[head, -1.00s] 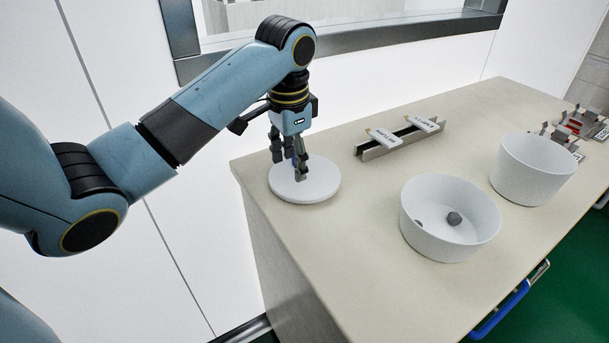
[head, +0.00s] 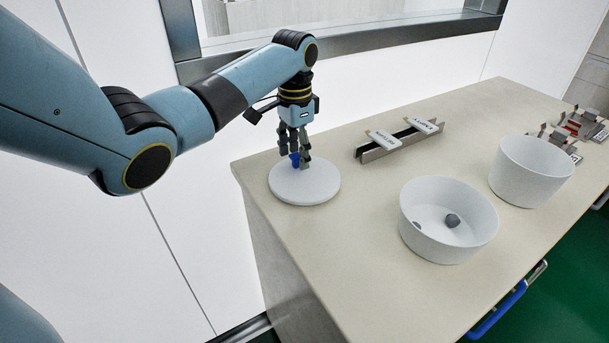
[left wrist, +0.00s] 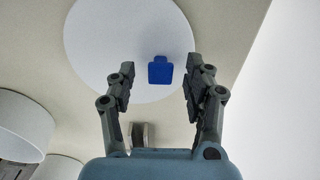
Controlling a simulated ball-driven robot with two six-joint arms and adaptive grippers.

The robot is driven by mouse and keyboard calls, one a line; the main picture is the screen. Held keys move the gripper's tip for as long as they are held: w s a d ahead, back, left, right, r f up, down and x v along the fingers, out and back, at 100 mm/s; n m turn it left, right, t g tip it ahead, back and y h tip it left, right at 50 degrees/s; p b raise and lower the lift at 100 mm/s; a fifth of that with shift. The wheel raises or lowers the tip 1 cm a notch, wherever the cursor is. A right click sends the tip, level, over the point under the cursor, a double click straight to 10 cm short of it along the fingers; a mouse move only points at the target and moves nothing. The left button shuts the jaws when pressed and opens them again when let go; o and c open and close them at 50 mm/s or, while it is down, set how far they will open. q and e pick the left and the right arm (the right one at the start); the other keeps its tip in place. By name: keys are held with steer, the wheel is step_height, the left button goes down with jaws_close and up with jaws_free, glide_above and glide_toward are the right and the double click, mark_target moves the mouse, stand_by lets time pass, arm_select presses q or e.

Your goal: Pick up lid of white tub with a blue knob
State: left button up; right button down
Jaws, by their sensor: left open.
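The white round lid (head: 318,186) lies flat on the counter near its left end. Its blue knob (head: 294,160) shows between the fingers in the head view. In the left wrist view the lid (left wrist: 100,50) fills the upper middle, and the knob (left wrist: 160,70) lies ahead of and between the two fingers. My left gripper (head: 299,160) is open above the lid, pointing down, and it also shows in the left wrist view (left wrist: 158,78). I see no finger touching the knob there. My right gripper is not in view.
An open white tub (head: 420,235) with a small grey piece inside stands to the right of the lid, and another white tub (head: 530,175) stands beyond it. A metal rail with two labelled pieces (head: 400,140) lies behind. Counter between lid and tubs is clear.

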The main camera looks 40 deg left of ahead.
arm_select(q)
steer(key=shift+f, duration=0.65)
jaws_close()
